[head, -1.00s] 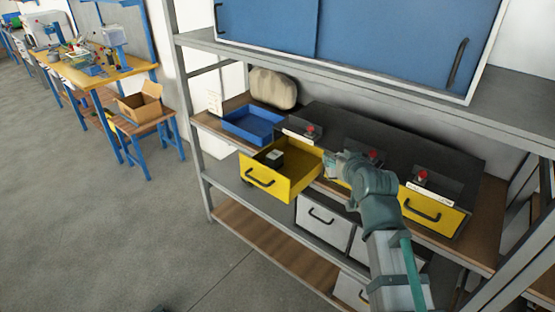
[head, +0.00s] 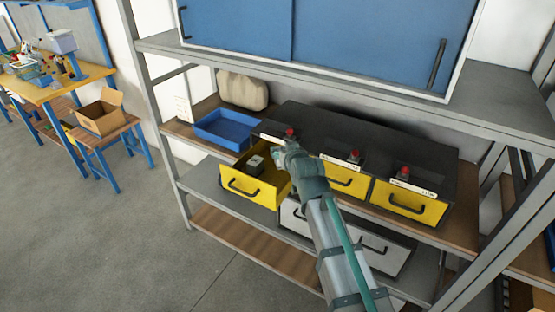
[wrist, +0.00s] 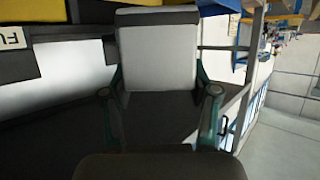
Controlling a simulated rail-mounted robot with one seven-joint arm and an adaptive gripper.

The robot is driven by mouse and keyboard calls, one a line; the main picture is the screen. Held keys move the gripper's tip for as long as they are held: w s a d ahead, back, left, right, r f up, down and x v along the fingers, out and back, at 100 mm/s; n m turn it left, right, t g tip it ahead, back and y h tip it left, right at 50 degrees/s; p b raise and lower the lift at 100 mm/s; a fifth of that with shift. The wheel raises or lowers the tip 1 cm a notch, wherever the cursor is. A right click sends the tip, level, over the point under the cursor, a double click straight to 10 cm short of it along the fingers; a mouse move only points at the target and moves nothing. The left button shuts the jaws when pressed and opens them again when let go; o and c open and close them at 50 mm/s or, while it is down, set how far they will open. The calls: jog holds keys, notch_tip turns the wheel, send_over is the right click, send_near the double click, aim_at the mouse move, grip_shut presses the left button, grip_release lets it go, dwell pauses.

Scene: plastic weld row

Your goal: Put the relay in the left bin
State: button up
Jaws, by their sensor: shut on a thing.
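My gripper (head: 278,157) is over the right side of the open yellow drawer (head: 239,188). In the wrist view my gripper (wrist: 160,80) is shut on a pale grey and dark block (wrist: 158,58), which I take to be the relay; its fingers are on both sides of it. In the head view the arm mostly hides this block. A similar small grey-topped dark block (head: 256,164) lies in the open drawer. A blue bin (head: 226,131) stands left of the drawer cabinet, on the same shelf; its visible floor looks empty.
The black cabinet (head: 372,140) has two closed yellow drawers to the right and red knobs above the fronts. A grey shelf (head: 480,86) with blue doors overhangs it. A rounded beige object (head: 243,90) stands behind the bin. A grey upright (head: 150,120) is left of it.

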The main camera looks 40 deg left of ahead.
jog(key=a+f+p, duration=0.1)
jog(key=f, duration=0.1)
jog(key=a+f+p, duration=0.1)
jog(key=f, duration=0.2)
jog(key=w+a+f+p, duration=0.1)
jog(key=f, duration=0.1)
jog(key=shift+a+f, duration=0.15)
jog(key=shift+a, duration=0.15)
jog(key=shift+f, duration=0.2)
jog(key=shift+f+b, duration=0.4)
jog(key=shift+b, duration=0.1)
jog(key=shift+f, duration=0.2)
jog(key=o, duration=1.3)
jog(key=shift+d+f, duration=0.1)
